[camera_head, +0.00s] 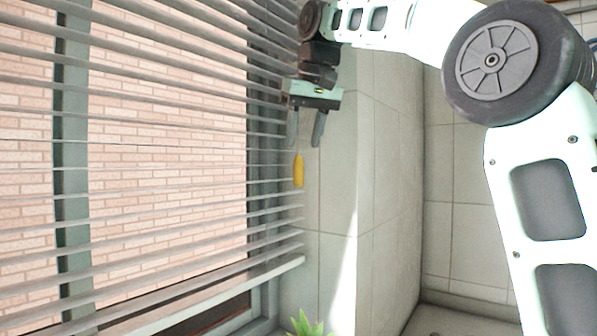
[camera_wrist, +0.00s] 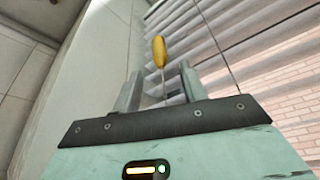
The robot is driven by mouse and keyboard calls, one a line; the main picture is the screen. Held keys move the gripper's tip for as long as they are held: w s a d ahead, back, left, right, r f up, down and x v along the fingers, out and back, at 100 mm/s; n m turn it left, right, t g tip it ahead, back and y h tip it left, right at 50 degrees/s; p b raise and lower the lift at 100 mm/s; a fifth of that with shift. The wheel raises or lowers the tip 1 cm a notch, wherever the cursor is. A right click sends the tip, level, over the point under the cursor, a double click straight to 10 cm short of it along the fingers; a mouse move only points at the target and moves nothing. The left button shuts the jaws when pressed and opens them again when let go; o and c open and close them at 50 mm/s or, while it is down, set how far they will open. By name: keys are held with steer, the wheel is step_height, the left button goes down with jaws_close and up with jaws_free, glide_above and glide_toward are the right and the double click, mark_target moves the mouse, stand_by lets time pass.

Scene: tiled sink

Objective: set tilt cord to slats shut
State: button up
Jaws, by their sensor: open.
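The blind's slats (camera_head: 165,185) hang across the window at the left of the head view, with gaps through which a brick wall shows. A yellow tassel (camera_head: 299,171) hangs at the slats' right end. My gripper (camera_head: 305,143) is above the tassel, pointing down, with its fingers apart and empty. In the wrist view the tassel (camera_wrist: 159,52) is beyond the fingertips, and its thin cord (camera_wrist: 163,88) runs between the fingers (camera_wrist: 160,82). The fingers are not closed on it. The cord's upper end is hidden behind my gripper.
A tiled wall (camera_head: 390,190) stands to the right of the blind. A green plant (camera_head: 307,325) pokes up at the bottom edge. The space right of the tassel is clear up to the wall.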

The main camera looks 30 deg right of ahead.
mark_target(300, 157)
steer(key=x, duration=0.7)
